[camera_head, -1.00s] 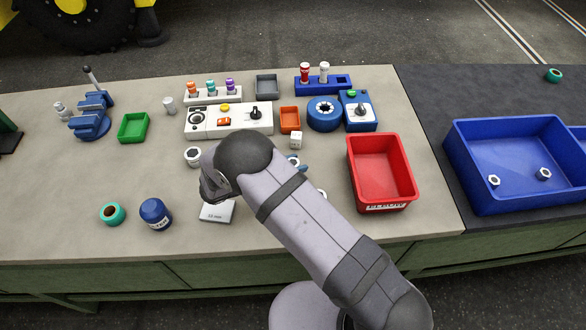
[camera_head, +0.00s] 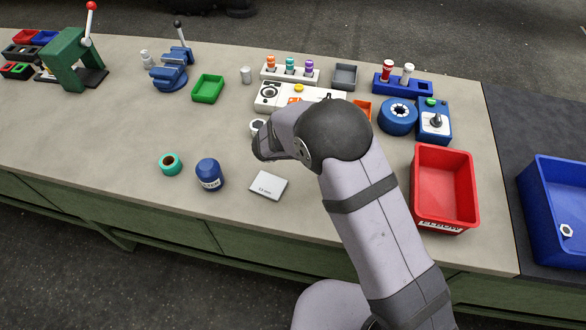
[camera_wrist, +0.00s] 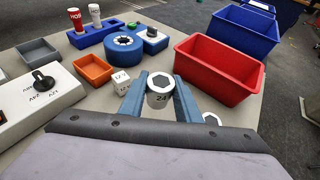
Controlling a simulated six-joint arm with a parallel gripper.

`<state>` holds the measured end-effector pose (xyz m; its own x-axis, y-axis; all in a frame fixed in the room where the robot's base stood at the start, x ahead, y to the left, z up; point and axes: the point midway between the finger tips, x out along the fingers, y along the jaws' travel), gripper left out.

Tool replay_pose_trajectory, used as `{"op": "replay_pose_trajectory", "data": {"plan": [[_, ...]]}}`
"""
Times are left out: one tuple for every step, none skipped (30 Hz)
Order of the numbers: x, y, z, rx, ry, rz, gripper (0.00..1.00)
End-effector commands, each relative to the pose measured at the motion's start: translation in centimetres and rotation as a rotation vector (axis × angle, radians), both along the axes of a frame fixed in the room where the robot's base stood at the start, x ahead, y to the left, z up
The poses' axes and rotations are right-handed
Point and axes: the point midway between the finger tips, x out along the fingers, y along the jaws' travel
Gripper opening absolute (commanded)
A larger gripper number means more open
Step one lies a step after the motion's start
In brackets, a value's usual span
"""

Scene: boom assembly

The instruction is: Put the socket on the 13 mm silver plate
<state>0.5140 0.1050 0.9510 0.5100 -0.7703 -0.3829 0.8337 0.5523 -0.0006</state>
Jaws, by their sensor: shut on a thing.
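A silver socket (camera_wrist: 160,90) with a dark hexagonal hole on top and what looks like "24" on its side is between the blue fingers of my gripper (camera_wrist: 160,95) in the wrist view. The fingers are shut on it. The silver plate (camera_head: 268,186), a flat pale square whose label seems to read 13 mm, lies on the bench in the head view and looks bare. My wrist is just behind the plate in that view; my fingertips and the held socket are hidden there.
A blue jar (camera_head: 209,175) and teal ring (camera_head: 171,165) stand left of the plate. A red bin (camera_head: 443,185) is right of my arm.

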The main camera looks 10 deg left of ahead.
Motion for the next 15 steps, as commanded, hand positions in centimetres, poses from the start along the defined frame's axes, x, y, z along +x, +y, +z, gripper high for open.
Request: {"op": "replay_pose_trajectory", "data": {"plan": [[-0.1,0.6,-0.7,-0.001,-0.001,0.014,0.04],[-0.2,1.1,-0.9,0.0,-0.001,0.023,0.04],[-0.3,1.8,-1.3,0.001,-0.001,0.038,0.04],[-0.4,2.4,-1.6,0.002,-0.002,0.051,0.04],[-0.6,3.2,-1.8,0.002,-0.004,0.065,0.04],[-0.8,4.3,-2.1,0.003,-0.003,0.087,0.04],[-1.0,5.2,-2.3,0.004,-0.004,0.106,0.04],[-1.2,6.1,-2.5,0.004,-0.004,0.125,0.04],[-1.5,7.5,-2.7,0.005,-0.005,0.152,0.04],[-1.8,8.6,-2.8,0.004,-0.005,0.175,0.04],[-2.2,9.8,-2.9,0.005,-0.006,0.197,0.04],[-2.7,11.3,-3.0,0.006,-0.006,0.229,0.04],[-3.1,12.4,-3.0,0.006,-0.006,0.252,0.04],[-3.6,13.5,-3.0,0.006,-0.006,0.276,0.04],[-4.3,15.0,-2.9,0.007,-0.006,0.306,0.04]]}}
